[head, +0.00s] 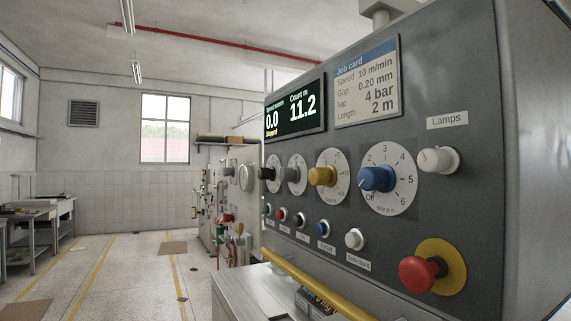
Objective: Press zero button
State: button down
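The white zero button (354,239) is at the right end of the lower row on the grey control panel (460,95). Its label (357,264) beneath is small and seems to read "Zero count". Nothing covers or touches the button. The dark display (294,111) at the panel's upper left shows 0.0 and Count m 11.2. My gripper is not in view.
A red mushroom button (420,273) on a yellow disc sits right of and below the zero button. Blue (376,179) and yellow (321,176) knobs sit above. A yellow bar (310,283) runs below the panel. Open floor (125,270) lies left.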

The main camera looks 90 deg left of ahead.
aim_at(352, 240)
jog(key=u, duration=1.8)
jog(key=k+j, duration=0.05)
jog(key=j, duration=0.05)
